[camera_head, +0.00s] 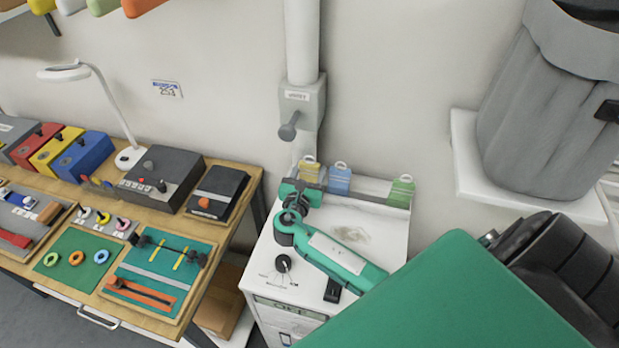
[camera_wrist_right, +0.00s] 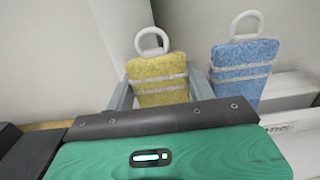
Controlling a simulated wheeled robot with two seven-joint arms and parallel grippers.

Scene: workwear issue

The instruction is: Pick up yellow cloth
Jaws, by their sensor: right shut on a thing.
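The yellow cloth (camera_head: 308,170) with pale stripes and a white loop on top hangs at the left end of a grey rail on the white cabinet. In the right wrist view the yellow cloth (camera_wrist_right: 158,68) stands upright between the two grey fingers. My right gripper (camera_head: 309,182) is shut on it from the sides, with the loop free above. The gripper hides the cloth's lower part in both views. My left gripper is not in view.
A blue cloth (camera_head: 339,180) hangs close to the right of the yellow one, and a green cloth (camera_head: 401,192) farther right. The wooden bench (camera_head: 225,222) with tools stands left. A grey bin (camera_head: 545,110) sits on a white shelf at the right.

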